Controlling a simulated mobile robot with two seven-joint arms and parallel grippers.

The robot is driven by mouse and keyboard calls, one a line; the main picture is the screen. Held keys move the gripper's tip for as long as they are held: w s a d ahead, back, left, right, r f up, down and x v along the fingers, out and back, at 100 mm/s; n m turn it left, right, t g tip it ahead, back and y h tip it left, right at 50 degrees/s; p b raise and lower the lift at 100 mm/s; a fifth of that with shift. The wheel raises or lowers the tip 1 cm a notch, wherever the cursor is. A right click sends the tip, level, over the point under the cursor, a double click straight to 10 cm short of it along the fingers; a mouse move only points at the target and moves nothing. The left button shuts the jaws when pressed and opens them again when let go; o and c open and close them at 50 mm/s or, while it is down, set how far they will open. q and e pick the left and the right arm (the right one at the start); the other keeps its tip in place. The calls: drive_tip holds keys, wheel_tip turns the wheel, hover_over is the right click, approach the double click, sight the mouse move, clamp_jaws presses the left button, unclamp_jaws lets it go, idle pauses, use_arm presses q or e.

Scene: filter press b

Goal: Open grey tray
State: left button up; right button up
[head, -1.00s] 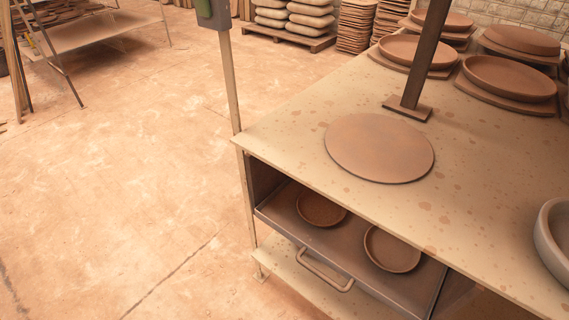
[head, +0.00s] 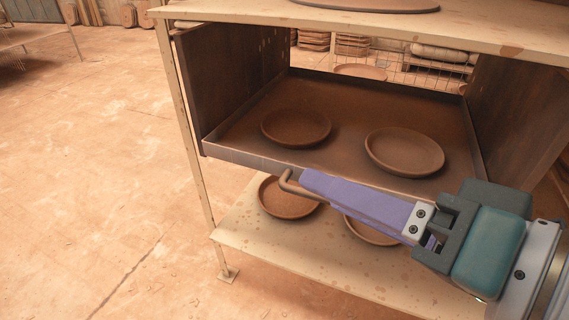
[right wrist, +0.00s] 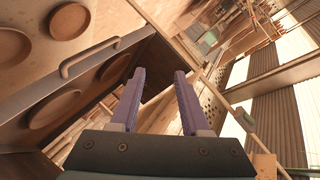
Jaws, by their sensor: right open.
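The grey tray (head: 240,158) sits under the tabletop between dark side panels, with two round brown dishes (head: 296,127) (head: 404,151) in it. Its bar handle (head: 287,182) is on the front wall, partly hidden behind my right gripper's purple fingers. My right gripper (head: 306,178) comes from the right, its fingertips by the handle. In the right wrist view, the two fingers (right wrist: 159,72) are apart with nothing seen between them. There the handle (right wrist: 75,62) lies left of the left finger, outside the gap. My left gripper is not in view.
The tabletop (head: 230,17) overhangs the tray. A lower shelf (head: 270,240) below holds more round dishes (head: 288,197), partly hidden by my gripper. A table leg (head: 190,140) stands at the left. The floor (head: 90,170) to the left is clear.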

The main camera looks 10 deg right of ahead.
wheel_tip(320, 180, down, 11)
drive_tip(key=w+d+m+t+b, duration=0.2)
drive_tip(key=m+t+b, duration=0.15)
drive_tip(key=b, duration=0.75)
drive_tip(key=m+t+h+b, duration=0.3)
drive_tip(key=m+b, duration=0.3)
drive_tip(key=b, duration=0.1)
approach(325, 201)
drive_tip(key=x, duration=0.2)
drive_tip(key=b+x, duration=0.1)
drive_tip(key=x, duration=0.3)
drive_tip(key=b+x, duration=0.1)
drive_tip(key=x, duration=0.3)
drive_tip(key=shift+w+f, duration=0.15)
drive_tip(key=shift+f, duration=0.05)
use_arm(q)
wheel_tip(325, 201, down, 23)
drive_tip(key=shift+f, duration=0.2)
use_arm(e)
drive_tip(key=shift+w, duration=0.35)
drive_tip(key=shift+n, duration=0.25)
drive_tip(key=shift+c, duration=0.2)
drive_tip(key=c, duration=0.6)
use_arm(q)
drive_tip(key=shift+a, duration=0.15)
use_arm(e)
clamp_jaws()
